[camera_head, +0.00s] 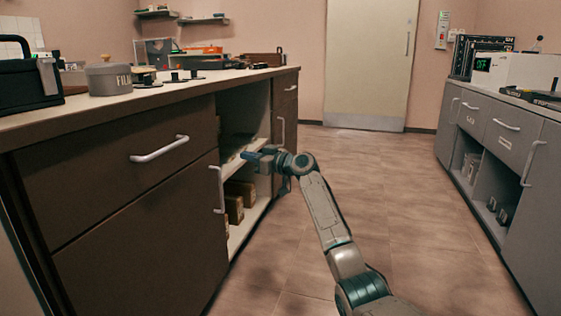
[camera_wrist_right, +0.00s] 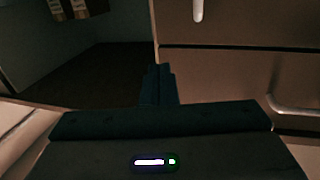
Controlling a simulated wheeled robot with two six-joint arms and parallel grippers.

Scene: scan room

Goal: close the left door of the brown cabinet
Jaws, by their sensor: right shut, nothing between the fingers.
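The brown cabinet (camera_head: 120,164) stands on the left in the head view. Its left door (camera_head: 150,245) is under the wide drawer and looks flush with the front, or nearly so; a small gap cannot be told. The door's upright handle (camera_head: 218,190) is at its right edge. In the wrist view the door (camera_wrist_right: 235,25) is at the upper right, with its handle (camera_wrist_right: 198,10) at the top. My right gripper (camera_head: 250,155) is shut and empty in front of the open shelves, right of the handle and apart from it. My left gripper is out of view.
Open shelves (camera_head: 236,168) with several boxes are right of the door. The counter (camera_head: 160,93) holds a black case and a grey pot. A grey cabinet (camera_head: 510,130) stands at the right. The floor (camera_head: 415,200) between the cabinets is clear.

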